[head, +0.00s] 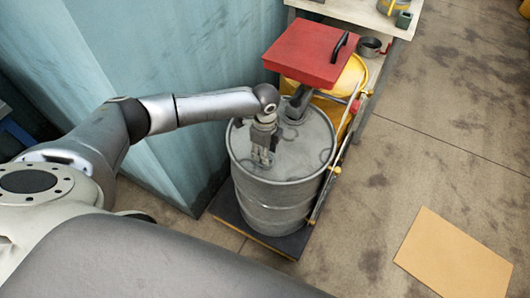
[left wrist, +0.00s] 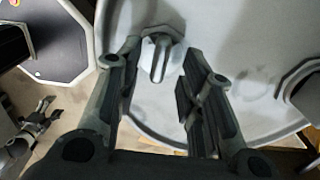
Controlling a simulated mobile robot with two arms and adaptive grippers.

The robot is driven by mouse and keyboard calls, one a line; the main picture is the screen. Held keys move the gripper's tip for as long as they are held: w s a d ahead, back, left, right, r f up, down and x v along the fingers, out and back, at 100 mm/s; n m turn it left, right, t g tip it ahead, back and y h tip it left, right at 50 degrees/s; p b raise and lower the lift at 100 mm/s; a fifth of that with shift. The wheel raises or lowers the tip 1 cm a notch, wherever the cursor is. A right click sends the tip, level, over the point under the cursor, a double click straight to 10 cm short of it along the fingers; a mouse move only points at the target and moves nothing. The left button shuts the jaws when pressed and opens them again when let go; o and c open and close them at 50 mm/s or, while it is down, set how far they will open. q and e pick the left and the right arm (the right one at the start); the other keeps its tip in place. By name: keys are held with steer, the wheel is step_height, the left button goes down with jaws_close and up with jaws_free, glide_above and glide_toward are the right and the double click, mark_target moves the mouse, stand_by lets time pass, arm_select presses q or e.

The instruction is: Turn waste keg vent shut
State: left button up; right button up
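The waste keg is a grey steel drum (head: 275,205) standing upright on a dark low platform (head: 262,232). My left gripper (head: 262,157) points down over the left part of its lid. In the left wrist view the vent (left wrist: 160,52), a pale fitting with a narrow upright lever on a hexagonal base, sits on the lid near the rim. The open fingers of my left gripper (left wrist: 158,75) stand either side of it with gaps on both sides; contact is not visible. In the head view the vent is hidden by the gripper.
A red box with a black handle (head: 305,52) sits over a yellow drum (head: 345,85) behind the keg. A grey fitting (head: 296,105) stands on the keg's far side. A teal wall (head: 150,90) is close on the left. Cardboard (head: 455,258) lies on open floor.

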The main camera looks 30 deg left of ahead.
arm_select(q)
steer(key=shift+f, duration=1)
steer(key=shift+c, duration=0.2)
jaws_close()
